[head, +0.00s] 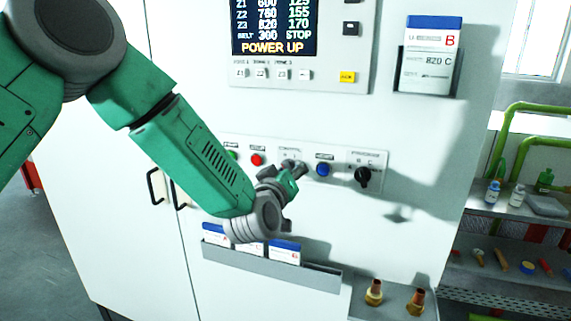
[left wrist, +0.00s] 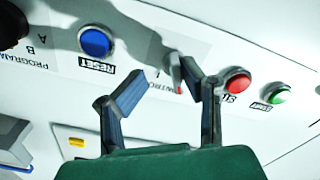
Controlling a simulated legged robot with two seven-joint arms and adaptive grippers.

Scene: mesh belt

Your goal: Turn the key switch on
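The key switch (left wrist: 174,74) is a small grey key on the panel plate labelled CONTROL, seen upside down in the left wrist view. In the head view it is mostly hidden behind my left gripper (head: 288,186). In the left wrist view my left gripper (left wrist: 163,68) is open, its two fingers spread on either side of the key. The key is closer to the right-hand fingertip; I cannot tell whether they touch. My right gripper is not in view.
A red button (left wrist: 238,82) and green button (left wrist: 276,95) lie on one side of the key, a blue button (head: 323,170) and black selector knob (head: 363,177) on the other. The display (head: 274,27) reads POWER UP. A card tray (head: 325,278) sits below.

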